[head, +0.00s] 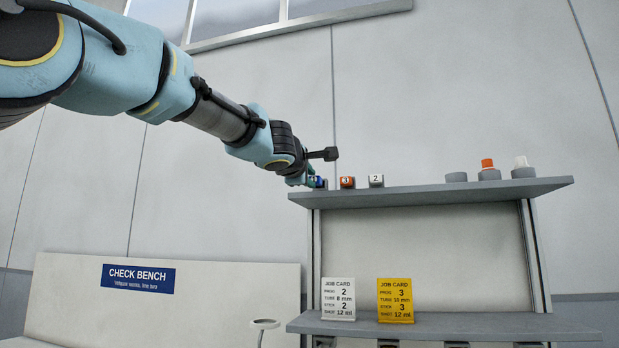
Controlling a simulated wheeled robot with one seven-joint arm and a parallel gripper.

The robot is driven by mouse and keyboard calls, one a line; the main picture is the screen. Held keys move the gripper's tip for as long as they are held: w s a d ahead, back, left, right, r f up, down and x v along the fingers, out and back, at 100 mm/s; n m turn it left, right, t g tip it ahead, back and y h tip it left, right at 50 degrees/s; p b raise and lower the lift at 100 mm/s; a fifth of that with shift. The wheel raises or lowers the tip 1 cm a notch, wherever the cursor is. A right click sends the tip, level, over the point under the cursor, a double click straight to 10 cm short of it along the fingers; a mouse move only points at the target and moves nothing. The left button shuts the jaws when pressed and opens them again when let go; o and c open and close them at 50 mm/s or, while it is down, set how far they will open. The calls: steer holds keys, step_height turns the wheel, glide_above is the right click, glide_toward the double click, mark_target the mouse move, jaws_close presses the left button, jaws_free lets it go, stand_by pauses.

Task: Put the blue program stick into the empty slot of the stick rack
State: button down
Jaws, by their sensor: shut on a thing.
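My gripper (312,179) is at the left end of the upper shelf, small and partly hidden by my own wrist. It is shut on the blue program stick (320,182), of which only a small blue patch shows. An orange block marked 3 (347,182) and a white block marked 2 (376,181) stand in a row just right of it. I cannot make out the stick rack's slots from this low angle. Whether the blue stick is in a slot or above one cannot be told.
The upper shelf (450,193) also bears three grey round holders at right: one bare (456,177), one with an orange piece (488,168), one with a white piece (522,167). White (338,299) and yellow (395,300) job cards stand on the lower shelf. The shelf's middle is clear.

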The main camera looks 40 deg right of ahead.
steer(key=shift+p+x, duration=0.5)
steer(key=shift+x, duration=0.8)
steer(key=c, duration=0.6)
jaws_free()
steer(key=shift+a, duration=0.1)
steer(key=b+v, duration=0.1)
steer(key=v, duration=0.9)
steer(key=shift+s+a, duration=0.2)
